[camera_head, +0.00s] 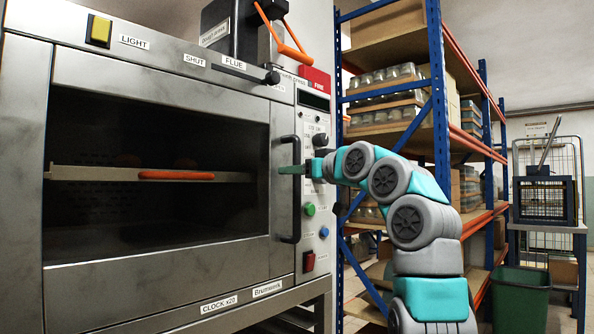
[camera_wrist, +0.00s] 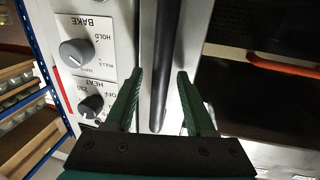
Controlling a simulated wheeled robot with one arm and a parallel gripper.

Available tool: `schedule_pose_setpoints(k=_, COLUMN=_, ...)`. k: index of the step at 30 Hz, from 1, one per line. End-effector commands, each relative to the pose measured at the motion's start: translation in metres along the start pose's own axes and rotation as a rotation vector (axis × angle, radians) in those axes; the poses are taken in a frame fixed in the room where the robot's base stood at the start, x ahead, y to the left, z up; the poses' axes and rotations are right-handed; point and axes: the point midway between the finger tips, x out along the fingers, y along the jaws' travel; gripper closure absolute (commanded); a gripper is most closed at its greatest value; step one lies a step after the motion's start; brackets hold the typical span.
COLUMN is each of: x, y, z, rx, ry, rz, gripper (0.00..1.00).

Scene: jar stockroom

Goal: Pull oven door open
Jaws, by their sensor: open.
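The oven door (camera_head: 160,264) is a grey steel frame with a dark window, and it looks shut. Its dark vertical bar handle (camera_head: 296,225) is on the door's right side. My gripper (camera_head: 284,170) reaches the upper middle of the handle from the right, its green fingers level. In the wrist view my gripper (camera_wrist: 160,72) is open, with one finger on each side of the handle (camera_wrist: 159,105). Gaps show between the bar and both fingers. The exact depth of the fingertips past the bar is hard to tell.
A control panel with knobs (camera_wrist: 76,52) and buttons (camera_head: 309,210) lies just right of the handle. Inside the oven is a shelf (camera_head: 100,173) with an orange-red strip. Blue-framed shelving (camera_head: 441,120) with jars stands behind my arm; a green bin (camera_head: 521,297) is at right.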

Motion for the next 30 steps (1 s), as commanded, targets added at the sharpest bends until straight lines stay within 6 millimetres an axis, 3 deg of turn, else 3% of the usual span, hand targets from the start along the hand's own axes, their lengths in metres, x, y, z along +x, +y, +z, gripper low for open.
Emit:
schedule_pose_setpoints(k=3, x=-0.0002, y=0.0000, z=0.0002, rx=0.000, ry=0.000, rz=0.000, gripper=0.47)
schedule_pose_setpoints(k=17, x=-0.0002, y=-0.0001, z=0.0004, rx=0.001, ry=-0.001, rz=-0.001, gripper=0.98)
schedule_pose_setpoints(k=30, x=-0.0002, y=0.0000, z=0.0006, rx=0.001, ry=-0.001, rz=-0.001, gripper=1.00)
